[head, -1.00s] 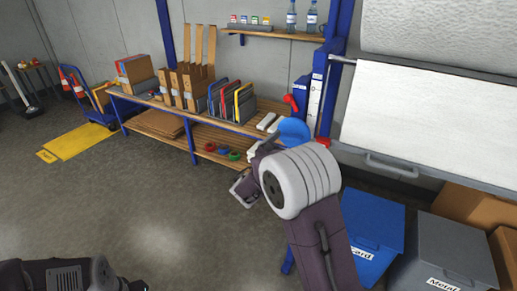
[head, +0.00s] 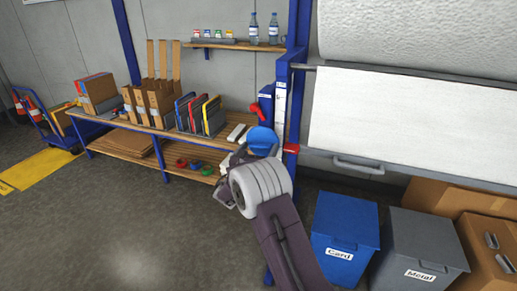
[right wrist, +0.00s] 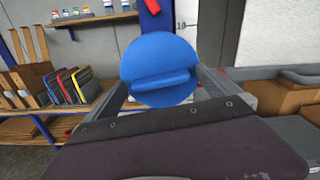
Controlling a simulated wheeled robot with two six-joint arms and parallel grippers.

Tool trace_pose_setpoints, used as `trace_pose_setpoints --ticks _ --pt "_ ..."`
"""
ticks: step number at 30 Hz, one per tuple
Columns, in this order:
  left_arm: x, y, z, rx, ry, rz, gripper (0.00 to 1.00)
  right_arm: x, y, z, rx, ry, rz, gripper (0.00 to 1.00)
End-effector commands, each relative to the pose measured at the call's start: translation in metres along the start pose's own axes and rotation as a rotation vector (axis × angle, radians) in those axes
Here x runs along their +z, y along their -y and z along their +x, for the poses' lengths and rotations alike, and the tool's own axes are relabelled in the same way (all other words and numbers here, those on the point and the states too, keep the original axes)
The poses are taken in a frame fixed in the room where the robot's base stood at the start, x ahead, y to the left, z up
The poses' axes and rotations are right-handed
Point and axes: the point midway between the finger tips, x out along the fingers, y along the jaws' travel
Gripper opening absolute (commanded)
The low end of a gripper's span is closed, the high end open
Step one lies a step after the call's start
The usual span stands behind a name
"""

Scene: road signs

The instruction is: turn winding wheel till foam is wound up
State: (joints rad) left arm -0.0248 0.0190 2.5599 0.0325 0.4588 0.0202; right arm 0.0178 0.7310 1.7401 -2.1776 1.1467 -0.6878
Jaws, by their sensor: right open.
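The blue winding wheel (head: 263,138), a round disc with a raised grip bar, stands by the blue post. In the right wrist view the wheel (right wrist: 158,55) faces me, its bar level or slightly tilted. My right gripper (right wrist: 164,80) is open, its fingers on either side of the wheel's lower part. I cannot tell whether they touch it. In the head view my wrist partly hides this gripper (head: 236,168) and the wheel's lower edge. The white foam sheet (head: 400,115) hangs at the right, below a thick pale roll (head: 410,38). My left gripper is out of view.
A workbench (head: 150,125) with cartons and coloured folders stands left of the wheel. The blue card bin (head: 345,225) and grey metal bin (head: 425,240) stand right of my arm. A red handle (head: 256,109) is close above the wheel. The floor at left is open.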

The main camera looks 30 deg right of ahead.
Motion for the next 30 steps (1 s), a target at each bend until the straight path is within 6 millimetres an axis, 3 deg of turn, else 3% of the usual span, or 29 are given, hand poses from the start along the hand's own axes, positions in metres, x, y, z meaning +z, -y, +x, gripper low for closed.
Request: trace_pose_setpoints --ticks 4,9,11,20,30 --pt "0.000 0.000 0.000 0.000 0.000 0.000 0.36 0.000 0.000 0.000 0.000 0.000 0.000 1.00" --pt "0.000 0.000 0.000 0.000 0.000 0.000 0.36 0.000 0.000 0.000 0.000 0.000 0.000 0.53" --pt "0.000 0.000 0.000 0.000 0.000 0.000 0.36 0.000 0.000 0.000 0.000 -0.001 0.000 0.39" --pt "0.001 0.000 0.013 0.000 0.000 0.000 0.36 -0.004 -0.001 -0.001 0.000 0.001 0.047 0.40" --pt "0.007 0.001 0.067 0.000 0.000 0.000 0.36 -0.009 -0.001 -0.001 0.000 0.002 0.297 0.40"
